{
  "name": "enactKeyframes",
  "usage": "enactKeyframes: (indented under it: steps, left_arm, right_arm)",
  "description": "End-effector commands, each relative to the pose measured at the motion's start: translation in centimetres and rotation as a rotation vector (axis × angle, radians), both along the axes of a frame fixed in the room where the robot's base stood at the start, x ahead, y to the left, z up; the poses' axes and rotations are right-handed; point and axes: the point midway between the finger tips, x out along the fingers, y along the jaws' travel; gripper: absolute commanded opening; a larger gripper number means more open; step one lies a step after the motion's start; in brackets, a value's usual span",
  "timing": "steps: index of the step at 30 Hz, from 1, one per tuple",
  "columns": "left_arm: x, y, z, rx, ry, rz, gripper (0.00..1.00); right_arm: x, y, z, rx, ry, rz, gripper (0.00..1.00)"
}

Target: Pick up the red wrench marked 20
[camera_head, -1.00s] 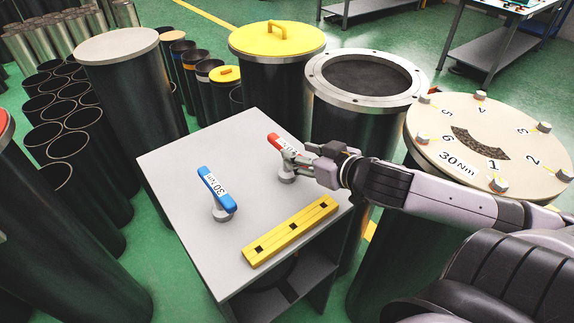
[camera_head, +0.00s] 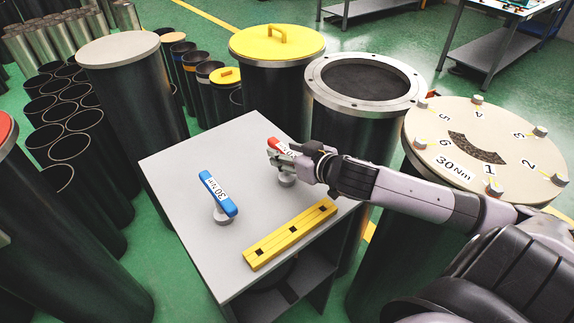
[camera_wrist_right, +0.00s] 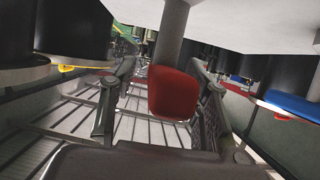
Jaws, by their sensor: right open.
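The red wrench (camera_head: 277,144) stands on a grey round foot on the grey table, near its far right side. Its white label is partly hidden by my right gripper (camera_head: 284,160), which reaches in from the right. In the right wrist view the wrench's red end (camera_wrist_right: 173,92) sits between the two spread fingers (camera_wrist_right: 160,108), with gaps on both sides. The right gripper is open. My left gripper is not in view.
A blue wrench (camera_head: 217,193) marked 30 Nm stands at left on the grey table (camera_head: 185,160). A yellow bar (camera_head: 290,233) with square holes lies along the front right edge. Large cylinders surround the table, including an open flanged one (camera_head: 400,98) behind my arm.

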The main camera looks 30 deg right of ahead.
Motion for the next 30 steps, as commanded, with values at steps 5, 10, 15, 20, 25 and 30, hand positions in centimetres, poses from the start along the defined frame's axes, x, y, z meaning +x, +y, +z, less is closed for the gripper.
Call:
enactKeyframes:
  steps: [5, 10, 15, 20, 25, 30]
  left_arm:
    - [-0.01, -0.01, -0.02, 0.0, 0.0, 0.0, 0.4]
    - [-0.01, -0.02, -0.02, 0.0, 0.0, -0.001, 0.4]
    - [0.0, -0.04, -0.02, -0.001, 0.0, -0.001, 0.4]
    - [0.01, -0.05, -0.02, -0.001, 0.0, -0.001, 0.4]
    - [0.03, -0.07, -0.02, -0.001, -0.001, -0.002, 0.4]
    - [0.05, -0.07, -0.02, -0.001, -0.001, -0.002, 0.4]
  right_arm:
    - [-0.01, 0.01, -0.06, 0.0, 0.001, 0.0, 0.43]
    - [-0.02, 0.01, -0.06, 0.0, 0.001, 0.0, 0.33]
    - [-0.03, 0.01, -0.05, 0.0, 0.001, 0.0, 0.21]
    - [-0.03, 0.01, -0.05, 0.0, 0.001, 0.0, 0.11]
    - [-0.04, 0.01, -0.06, 0.0, 0.001, 0.0, 0.0]
    - [-0.04, 0.01, -0.06, 0.0, 0.001, 0.0, 0.0]
